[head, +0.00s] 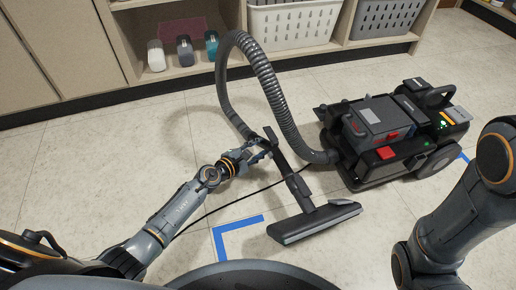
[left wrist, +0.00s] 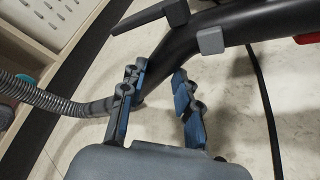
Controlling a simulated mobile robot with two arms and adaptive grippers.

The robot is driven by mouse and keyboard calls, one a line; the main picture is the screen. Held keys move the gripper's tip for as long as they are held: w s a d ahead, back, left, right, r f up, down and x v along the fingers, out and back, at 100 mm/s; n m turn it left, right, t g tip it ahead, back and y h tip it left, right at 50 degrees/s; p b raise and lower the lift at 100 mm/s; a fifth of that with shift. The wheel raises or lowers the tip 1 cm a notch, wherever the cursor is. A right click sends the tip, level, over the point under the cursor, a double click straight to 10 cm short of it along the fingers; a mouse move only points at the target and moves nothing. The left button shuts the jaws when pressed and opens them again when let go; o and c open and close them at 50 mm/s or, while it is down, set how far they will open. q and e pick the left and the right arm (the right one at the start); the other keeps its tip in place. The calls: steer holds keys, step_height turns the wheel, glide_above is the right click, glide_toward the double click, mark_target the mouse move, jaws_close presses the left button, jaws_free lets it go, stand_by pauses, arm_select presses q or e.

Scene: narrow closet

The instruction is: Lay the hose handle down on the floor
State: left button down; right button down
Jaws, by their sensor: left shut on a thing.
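The hose handle (head: 280,155) is a dark bent tube. It joins the ribbed grey hose (head: 265,75) at one end and leads down to the wide floor nozzle (head: 315,222). My left gripper (head: 262,150) is shut on the handle near its hose end. In the left wrist view, the black handle tube (left wrist: 210,32) passes between the blue-padded fingers (left wrist: 158,88), and the hose (left wrist: 55,100) runs off left. The nozzle appears to rest on the floor (head: 115,165). My right arm shows at the right, but its gripper is out of view.
The black vacuum body (head: 385,150) stands at the right, with the hose arching from it. Blue tape (head: 232,228) marks the floor near the nozzle. A thin dark cable crosses the floor. Shelves with bottles (head: 185,50) and a white basket (head: 292,25) line the back. Floor at the left is clear.

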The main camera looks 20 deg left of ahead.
arm_select(q)
steer(key=shift+f+b, duration=0.3)
steer(key=shift+b, duration=0.05)
steer(key=c, duration=0.9)
jaws_free()
steer(key=shift+f, duration=0.15)
steer(key=v, duration=1.2)
steer(key=shift+w, duration=0.1)
